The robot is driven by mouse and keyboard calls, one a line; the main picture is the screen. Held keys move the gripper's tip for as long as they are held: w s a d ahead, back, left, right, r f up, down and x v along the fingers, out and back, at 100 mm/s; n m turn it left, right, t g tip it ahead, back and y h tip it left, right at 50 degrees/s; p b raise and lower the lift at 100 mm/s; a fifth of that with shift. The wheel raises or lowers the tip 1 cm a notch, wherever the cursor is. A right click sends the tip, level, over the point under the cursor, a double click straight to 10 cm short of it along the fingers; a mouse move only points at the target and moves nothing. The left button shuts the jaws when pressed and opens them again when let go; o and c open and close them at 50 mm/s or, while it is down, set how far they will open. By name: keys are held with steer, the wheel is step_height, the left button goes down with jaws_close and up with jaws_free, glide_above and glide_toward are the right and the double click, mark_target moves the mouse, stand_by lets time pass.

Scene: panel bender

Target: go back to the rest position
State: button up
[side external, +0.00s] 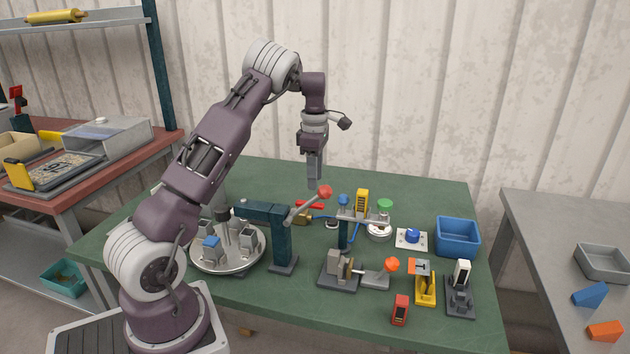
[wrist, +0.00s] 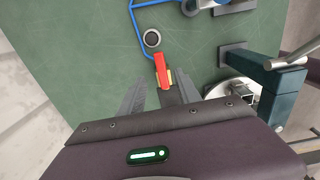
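My gripper (side external: 315,184) hangs fingers-down in the air above the back middle of the green table (side external: 420,190), below my bent arm. In the wrist view its two grey fingers (wrist: 161,88) stand apart. A red and yellow item (wrist: 162,71) shows in line with the gap, but it lies on the table below and I see nothing held. In the side view the red part (side external: 309,205) lies behind the red-knobbed lever.
A dark teal press (side external: 283,232) with a red-knobbed lever stands in front of my gripper. A round turntable (side external: 232,263) is at left, a blue bin (side external: 457,238) at right. Several small fixtures crowd the right half. The table's back strip is mostly clear.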

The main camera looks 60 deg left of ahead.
steer(key=s+d+r+m+t+h, duration=0.1)
steer(key=s+d+r+m+t, duration=0.35)
steer(key=d+r+m, duration=0.9)
steer(key=s+d+r+m+t+y, duration=0.1)
steer(key=s+d+m, duration=1.2)
steer(key=s+d, duration=0.5)
steer(key=s, duration=0.4)
steer(key=shift+s+d+m, duration=0.25)
steer(key=shift+s+m, duration=0.05)
steer(key=shift+m, duration=0.05)
